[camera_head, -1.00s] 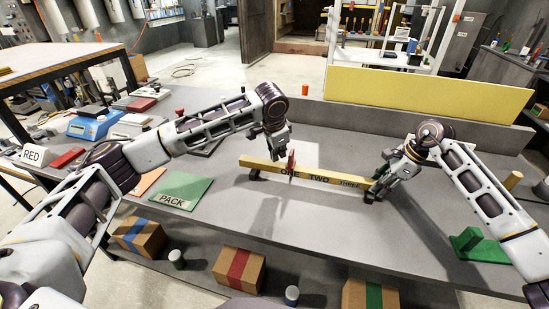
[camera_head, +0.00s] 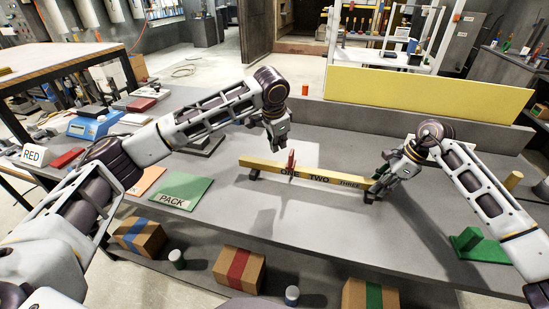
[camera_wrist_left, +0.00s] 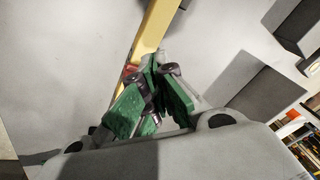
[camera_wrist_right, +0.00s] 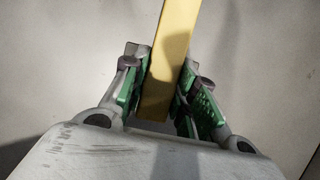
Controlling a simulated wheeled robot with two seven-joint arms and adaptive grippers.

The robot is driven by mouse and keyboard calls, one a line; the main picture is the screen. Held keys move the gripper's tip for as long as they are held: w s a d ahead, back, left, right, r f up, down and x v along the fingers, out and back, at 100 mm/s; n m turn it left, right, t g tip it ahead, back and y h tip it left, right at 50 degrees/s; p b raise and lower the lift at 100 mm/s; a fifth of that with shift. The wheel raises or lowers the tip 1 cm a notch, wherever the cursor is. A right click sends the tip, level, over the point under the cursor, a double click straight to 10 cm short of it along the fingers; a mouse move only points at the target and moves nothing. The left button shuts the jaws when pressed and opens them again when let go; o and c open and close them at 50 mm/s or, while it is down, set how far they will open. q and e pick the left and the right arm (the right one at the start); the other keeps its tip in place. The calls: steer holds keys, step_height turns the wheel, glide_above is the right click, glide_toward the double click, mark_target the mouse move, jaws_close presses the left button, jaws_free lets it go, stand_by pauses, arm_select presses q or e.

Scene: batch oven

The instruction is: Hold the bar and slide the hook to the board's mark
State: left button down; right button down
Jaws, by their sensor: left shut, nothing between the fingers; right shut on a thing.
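The yellow bar (camera_head: 312,176) lies across the bench on dark supports, with ONE, TWO and THREE lettered along its front. The red hook (camera_head: 291,160) is on the bar near ONE. My left gripper (camera_head: 277,149) is shut and empty, above and just left of the hook. In the left wrist view the shut fingers (camera_wrist_left: 156,85) are beside the bar (camera_wrist_left: 157,25) and partly hide the red hook (camera_wrist_left: 130,70). My right gripper (camera_head: 384,180) is shut on the bar's right end; the right wrist view shows the bar (camera_wrist_right: 168,70) between its fingers.
A yellow board (camera_head: 428,96) stands at the back, with no mark that I can make out. A green PACK mat (camera_head: 181,190) and an orange mat lie left of the bar. A green block (camera_head: 480,245) is at the right. The bench in front of the bar is clear.

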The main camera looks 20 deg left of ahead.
arm_select(q)
steer(key=shift+r, duration=1.55)
arm_select(e)
steer(key=shift+f, duration=0.1)
steer(key=c, duration=1.1)
jaws_free()
steer(key=shift+o, duration=0.2)
steer(key=shift+r, duration=0.2)
steer(key=v, duration=1.1)
steer(key=shift+d+r, duration=0.25)
steer(key=shift+r, duration=0.05)
arm_select(q)
step_height(320, 180, up, 9)
steer(key=p, duration=0.9)
arm_select(e)
step_height(320, 180, up, 9)
arm_select(q)
steer(key=shift+r+p, duration=0.6)
arm_select(e)
steer(key=shift+r, duration=0.6)
